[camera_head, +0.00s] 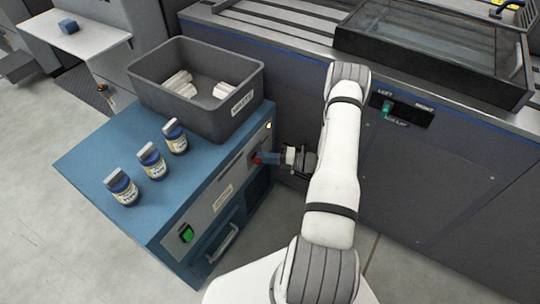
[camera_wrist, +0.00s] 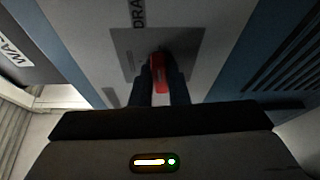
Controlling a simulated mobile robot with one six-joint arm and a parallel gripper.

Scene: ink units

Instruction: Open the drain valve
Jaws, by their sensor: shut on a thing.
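The drain valve's red handle (camera_wrist: 159,74) shows in the wrist view, in front of a grey plate (camera_wrist: 125,42) under a label that reads "DRA", cut off by the frame. The handle lies roughly up-down in that picture. My gripper (camera_wrist: 163,82) has its two dark fingers on either side of the handle, shut on it. In the head view, my gripper (camera_head: 266,158) reaches the front panel of the blue cabinet (camera_head: 85,160) from the right. Only a small red bit of the valve handle (camera_head: 257,160) shows there; the rest is hidden by the fingers.
A grey bin (camera_head: 150,96) with white rolls stands on the cabinet, beside several blue-labelled jars (camera_head: 151,160). A green switch (camera_head: 186,233) and a handle (camera_head: 222,243) are lower on the cabinet front. The large grey machine (camera_head: 420,180) stands close to the right.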

